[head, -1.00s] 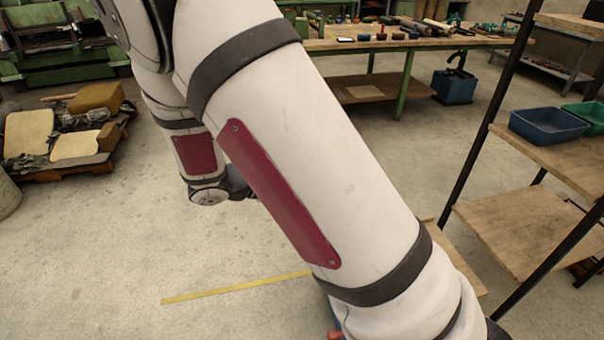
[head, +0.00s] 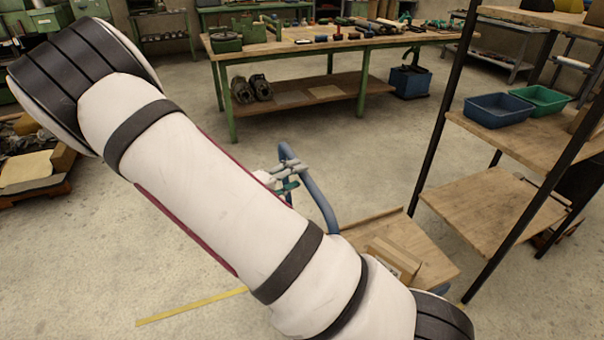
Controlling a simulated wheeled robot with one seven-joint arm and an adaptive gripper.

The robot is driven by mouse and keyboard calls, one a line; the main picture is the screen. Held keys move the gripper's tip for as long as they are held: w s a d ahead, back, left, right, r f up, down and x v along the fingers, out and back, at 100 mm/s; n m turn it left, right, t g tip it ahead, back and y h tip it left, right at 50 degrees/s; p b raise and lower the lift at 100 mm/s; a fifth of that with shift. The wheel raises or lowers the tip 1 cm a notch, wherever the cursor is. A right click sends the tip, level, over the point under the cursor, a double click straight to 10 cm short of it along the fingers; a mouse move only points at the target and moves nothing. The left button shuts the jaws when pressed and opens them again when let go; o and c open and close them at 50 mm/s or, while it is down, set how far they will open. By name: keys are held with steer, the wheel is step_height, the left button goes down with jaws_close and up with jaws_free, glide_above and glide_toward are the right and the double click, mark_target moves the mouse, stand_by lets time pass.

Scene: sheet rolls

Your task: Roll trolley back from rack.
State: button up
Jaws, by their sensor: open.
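The trolley has a blue tubular handle (head: 318,203) and a flat wooden deck (head: 430,272), in the middle and lower right of the head view. It stands close to the left side of the rack (head: 432,145), which has dark posts and wooden shelves. A cardboard box (head: 393,259) lies on the deck. My arm crosses the left and centre and covers the trolley's near part.
A blue bin (head: 498,110) and a green bin (head: 541,100) sit on a rack shelf. A green-legged workbench (head: 310,55) with tools stands behind. A yellow floor line (head: 190,306) runs at lower left. Bare floor lies between trolley and bench.

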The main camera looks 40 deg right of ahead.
mark_target(303, 173)
steer(key=shift+x, duration=1.85)
jaws_close()
